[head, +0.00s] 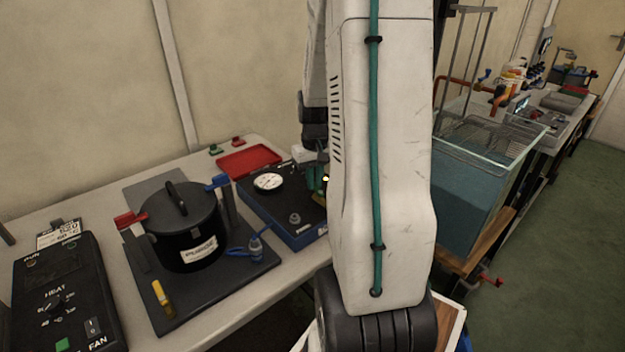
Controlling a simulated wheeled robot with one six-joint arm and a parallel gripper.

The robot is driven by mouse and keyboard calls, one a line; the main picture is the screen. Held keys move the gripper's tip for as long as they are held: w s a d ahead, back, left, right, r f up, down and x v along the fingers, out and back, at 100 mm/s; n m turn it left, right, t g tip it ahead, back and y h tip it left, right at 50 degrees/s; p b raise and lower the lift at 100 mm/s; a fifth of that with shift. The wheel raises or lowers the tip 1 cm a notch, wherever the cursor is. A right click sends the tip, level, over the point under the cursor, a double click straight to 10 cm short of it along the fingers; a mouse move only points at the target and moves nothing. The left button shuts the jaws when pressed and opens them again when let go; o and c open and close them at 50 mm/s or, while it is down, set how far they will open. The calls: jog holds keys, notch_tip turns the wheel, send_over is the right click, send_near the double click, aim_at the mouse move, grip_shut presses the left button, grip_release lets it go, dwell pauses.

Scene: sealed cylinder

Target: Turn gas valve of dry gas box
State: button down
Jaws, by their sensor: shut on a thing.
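A low blue box with a black top (276,214), which looks like the dry gas box, stands on the bench left of centre. A round white gauge (268,182) and a small grey knob (295,218) are on its top. My gripper (318,178) is down at the box's right part, partly hidden behind my large white arm link. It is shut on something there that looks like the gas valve. A bit of green and a small yellow spot show at that place. The valve's shape and angle cannot be made out.
A black lidded pot (183,232) with red and blue handles stands on a dark plate left of the box. A heater control panel (62,295) is at far left. A red tray (249,161) lies behind the box. A water tank (470,190) stands at right.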

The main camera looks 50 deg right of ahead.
jog(key=m, duration=0.2)
jog(key=d+m, duration=0.1)
jog(key=shift+s+m, duration=0.4)
jog(key=m, duration=0.2)
jog(key=s+m, duration=0.1)
jog(key=shift+d+m, duration=0.25)
jog(key=shift+m, duration=0.05)
jog(key=m, duration=0.2)
jog(key=s+m, duration=0.1)
jog(key=m, duration=0.1)
jog(key=shift+s+d, duration=0.15)
jog(key=shift+d, duration=0.05)
jog(key=shift+s+a+m, duration=0.1)
jog(key=shift+s+m, duration=0.15)
jog(key=shift+m, duration=0.65)
jog(key=shift+s+m, duration=0.25)
jog(key=shift+m, duration=0.65)
jog(key=c, duration=1.4)
grip_release()
jog(key=shift+c, duration=0.2)
